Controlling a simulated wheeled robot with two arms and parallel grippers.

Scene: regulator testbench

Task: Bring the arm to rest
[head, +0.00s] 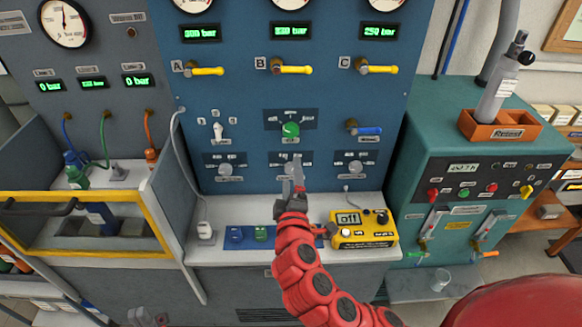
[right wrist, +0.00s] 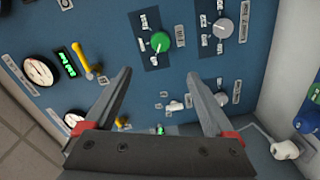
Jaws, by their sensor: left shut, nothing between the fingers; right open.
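My right arm comes in red from the lower right in the head view. Its gripper (head: 298,168) is raised in front of the blue panel (head: 240,110), below the green knob (head: 290,130), and hides part of the lower middle knob. In the right wrist view the gripper's (right wrist: 160,73) two fingers stand wide apart with nothing between them. The green knob (right wrist: 160,42) and a grey knob (right wrist: 220,54) show beyond the fingertips. What looks like my left gripper (head: 148,318) is low at the bottom left edge of the head view, partly cut off, shut and empty.
A yellow meter (head: 363,238) sits on the white ledge (head: 222,252), close to my right wrist. A yellow-framed cabinet (head: 85,252) is at left. A teal bench (head: 480,150) with an orange holder (head: 500,125) is at right. Yellow levers (head: 292,69) project from the panel above.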

